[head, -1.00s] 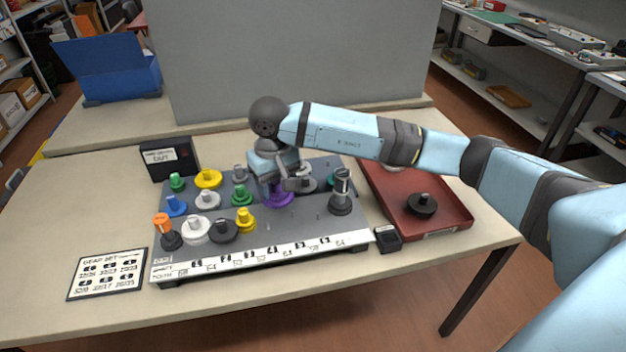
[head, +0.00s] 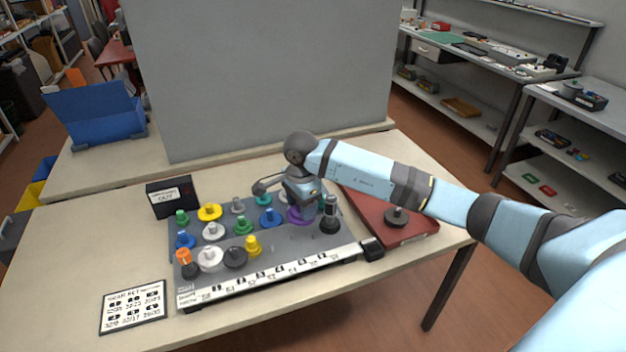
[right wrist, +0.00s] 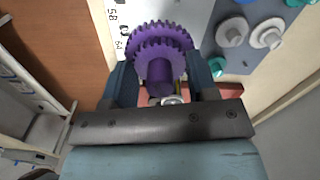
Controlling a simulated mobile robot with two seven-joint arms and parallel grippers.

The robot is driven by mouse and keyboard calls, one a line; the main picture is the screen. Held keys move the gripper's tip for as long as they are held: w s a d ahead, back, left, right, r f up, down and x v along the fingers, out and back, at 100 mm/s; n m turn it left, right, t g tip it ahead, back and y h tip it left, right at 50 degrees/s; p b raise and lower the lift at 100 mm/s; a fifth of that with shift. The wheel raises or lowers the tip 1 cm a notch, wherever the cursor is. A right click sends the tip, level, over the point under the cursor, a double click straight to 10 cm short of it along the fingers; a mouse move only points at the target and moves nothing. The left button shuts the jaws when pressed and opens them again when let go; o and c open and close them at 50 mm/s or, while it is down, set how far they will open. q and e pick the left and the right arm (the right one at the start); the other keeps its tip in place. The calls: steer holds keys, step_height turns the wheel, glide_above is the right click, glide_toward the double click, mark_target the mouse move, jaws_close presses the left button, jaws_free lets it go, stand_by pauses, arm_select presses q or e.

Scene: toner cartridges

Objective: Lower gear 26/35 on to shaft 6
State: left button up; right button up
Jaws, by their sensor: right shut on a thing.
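A purple double gear (head: 299,216) is under my right gripper (head: 303,201), at the right part of the grey gear board (head: 215,268). In the right wrist view the gripper (right wrist: 160,80) is shut on the hub of the purple gear (right wrist: 160,42), whose two toothed rims lie beyond the fingertips. The gear hides the board and any shaft straight below it, so I cannot tell whether it touches a shaft. A dark post-like part (head: 330,220) stands close to its right. My left gripper is not in view.
Several coloured gears, including a blue one (head: 270,217) and a yellow one (head: 252,246), stand left of the purple gear. A red tray (head: 415,232) with a black gear (head: 396,216) lies right. A black box (head: 172,198) and a printed card (head: 133,307) are at left.

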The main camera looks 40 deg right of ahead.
steer(key=d+m, duration=0.1)
steer(key=d+r+m+p, duration=0.1)
steer(key=m, duration=0.1)
steer(key=shift+s+d+m, duration=0.15)
steer(key=shift+d+m, duration=0.1)
steer(key=shift+m, duration=0.05)
steer(key=shift+d+f+m+p, duration=0.1)
steer(key=shift+d+m+p, duration=0.2)
steer(key=shift+m, duration=0.1)
steer(key=shift+f+m, duration=0.3)
steer(key=shift+f, duration=0.1)
step_height(320, 180, down, 4)
steer(key=b, duration=0.3)
steer(key=shift+s+f, duration=0.1)
steer(key=shift+f, duration=0.1)
steer(key=shift+r, duration=0.3)
